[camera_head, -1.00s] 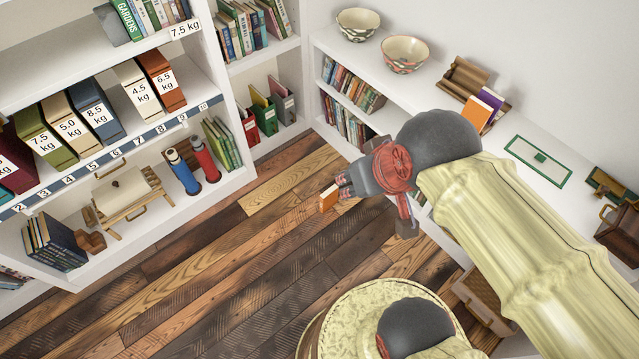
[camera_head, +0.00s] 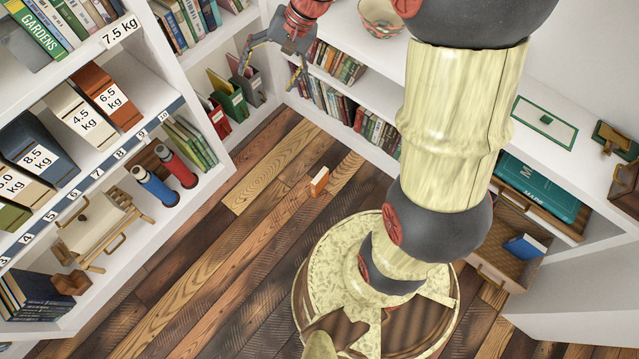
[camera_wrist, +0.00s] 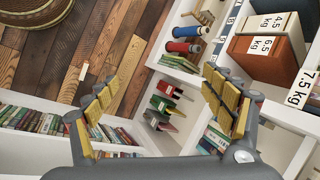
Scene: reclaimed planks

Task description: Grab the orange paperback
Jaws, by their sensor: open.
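A small orange paperback (camera_head: 320,182) stands on the plank floor in the head view, its cover facing right of centre and a pale edge showing. A small pale block (camera_wrist: 83,71) on the floor in the wrist view may be the same book seen at its edge; I cannot be sure. My gripper (camera_head: 268,75) is open and empty, at the top of the head view, well above and apart from the book. Its spread fingers also show in the wrist view (camera_wrist: 160,92), with nothing between them.
Shelves with weighted boxes (camera_head: 100,95) stand at left. Low bookshelves (camera_head: 345,95) run along the back right, with a patterned bowl (camera_head: 382,17) on top. An open drawer (camera_head: 500,240) holding a blue book (camera_head: 524,246) juts out at right. Floor around the paperback is clear.

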